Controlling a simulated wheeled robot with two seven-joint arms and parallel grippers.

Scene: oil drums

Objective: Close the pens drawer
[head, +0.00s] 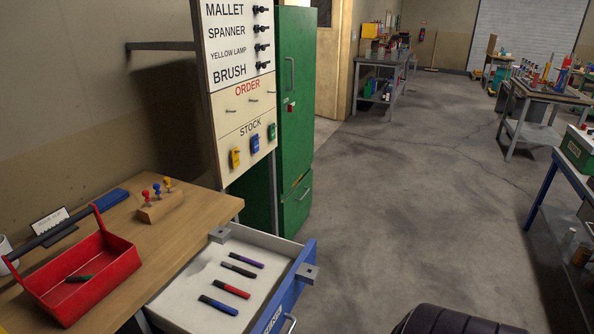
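The pens drawer (190,275) is pulled out below the wooden worktop at the lower left. It has a pale tray and a blue front (292,284) with a partly cut-off label and a metal handle (290,323) at the bottom edge of the view. Several pens lie inside: purple (246,260), black (238,270), red (231,289) and blue (219,306). Neither of my grippers is in view.
On the worktop (140,250) are a red tool tray (110,262) holding a dark pen, and a wooden block with coloured knobs (160,204). A green cabinet (292,110) stands behind. A dark rounded object (455,320) is at the bottom. The floor to the right is open.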

